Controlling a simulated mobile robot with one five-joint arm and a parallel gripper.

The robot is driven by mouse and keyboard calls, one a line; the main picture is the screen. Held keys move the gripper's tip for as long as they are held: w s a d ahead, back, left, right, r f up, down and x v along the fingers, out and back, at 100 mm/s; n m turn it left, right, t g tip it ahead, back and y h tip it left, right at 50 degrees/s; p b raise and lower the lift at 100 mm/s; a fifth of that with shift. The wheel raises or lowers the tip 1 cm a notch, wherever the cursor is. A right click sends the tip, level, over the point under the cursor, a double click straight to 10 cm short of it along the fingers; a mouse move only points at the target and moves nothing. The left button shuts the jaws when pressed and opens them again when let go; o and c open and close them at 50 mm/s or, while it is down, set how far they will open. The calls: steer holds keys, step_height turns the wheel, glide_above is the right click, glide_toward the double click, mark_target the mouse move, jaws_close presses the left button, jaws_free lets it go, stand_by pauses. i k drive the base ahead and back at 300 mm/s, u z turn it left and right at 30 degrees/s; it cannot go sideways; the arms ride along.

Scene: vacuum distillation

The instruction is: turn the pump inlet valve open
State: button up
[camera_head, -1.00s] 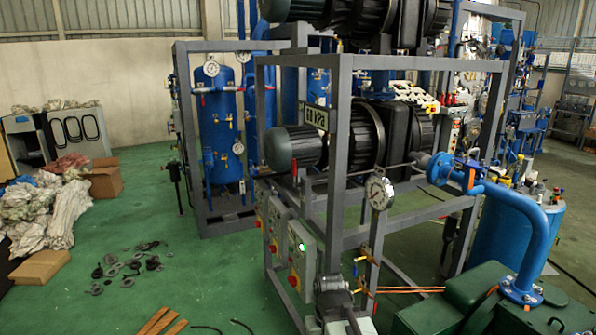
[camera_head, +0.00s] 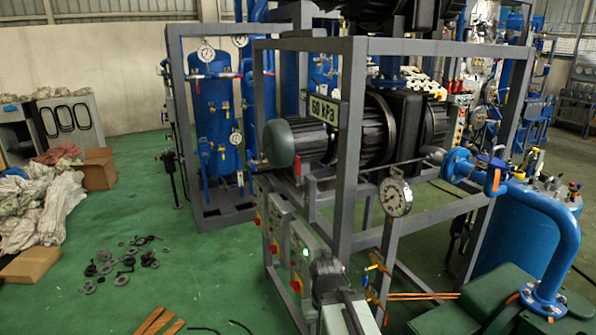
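A blue valve (camera_head: 491,173) sits in the blue pipe line at the right, between a round blue flange and a thick bent pipe (camera_head: 545,215). It has a blue top part and an orange piece at its side; I take it for the pump inlet valve. Whether it is open or shut is too small to tell. What looks like my arm rises from the bottom centre. Its end, which I take for my gripper (camera_head: 326,268), is in front of the control boxes, well left of and below the valve. Its fingers are not clear and nothing held is visible.
A grey steel frame (camera_head: 347,150) holds the pumps, a "60 kPa" sign (camera_head: 324,110) and a dial gauge (camera_head: 396,197). Control boxes (camera_head: 303,250) stand low on it. A green machine (camera_head: 480,300) is at lower right. Loose parts (camera_head: 125,262) lie on the open green floor.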

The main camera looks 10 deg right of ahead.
mark_target(297, 159)
steer(key=u, duration=0.4)
steer(key=i, duration=0.55)
steer(key=u, duration=1.3)
